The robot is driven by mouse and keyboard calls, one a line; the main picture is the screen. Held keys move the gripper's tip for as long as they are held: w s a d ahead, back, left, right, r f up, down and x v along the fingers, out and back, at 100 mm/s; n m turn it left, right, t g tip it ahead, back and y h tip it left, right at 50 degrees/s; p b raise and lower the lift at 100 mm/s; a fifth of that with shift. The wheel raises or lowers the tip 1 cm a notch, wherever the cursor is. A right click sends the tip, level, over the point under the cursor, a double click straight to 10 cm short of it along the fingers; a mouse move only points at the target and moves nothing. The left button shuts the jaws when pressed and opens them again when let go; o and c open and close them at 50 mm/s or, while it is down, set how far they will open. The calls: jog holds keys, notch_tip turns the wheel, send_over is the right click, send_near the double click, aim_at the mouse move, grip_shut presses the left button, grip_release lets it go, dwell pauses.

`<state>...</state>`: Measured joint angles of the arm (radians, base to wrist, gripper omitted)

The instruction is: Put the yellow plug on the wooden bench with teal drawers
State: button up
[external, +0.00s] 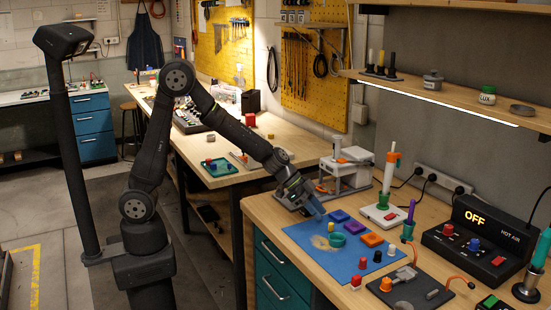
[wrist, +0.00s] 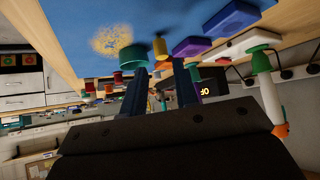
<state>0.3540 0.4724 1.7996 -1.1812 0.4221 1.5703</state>
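The yellow plug (external: 331,227) stands on the blue mat, beside a teal ring, and is small in the external view. In the wrist view the yellow plug (wrist: 160,47) shows just beyond the fingertips, roughly between them. My gripper (external: 319,211) points down just above and left of the plug. In the wrist view my gripper (wrist: 158,72) has its two fingers apart with nothing seen between them. The wooden bench with teal drawers (external: 262,211) is at the right; its drawers (external: 280,272) show at its front left.
The blue mat (external: 310,246) also holds a teal ring (external: 337,240), purple and orange blocks and small coloured plugs. A white stand (external: 383,214), a hot air unit (external: 477,240) and a dark fixture (external: 415,288) crowd the right. Another wooden table (external: 300,147) stands behind.

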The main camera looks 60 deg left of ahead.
aim_at(330, 223)
jog(key=shift+x, duration=3.4)
jog(key=shift+w+r, duration=0.1)
jog(key=shift+c, duration=0.5)
grip_shut()
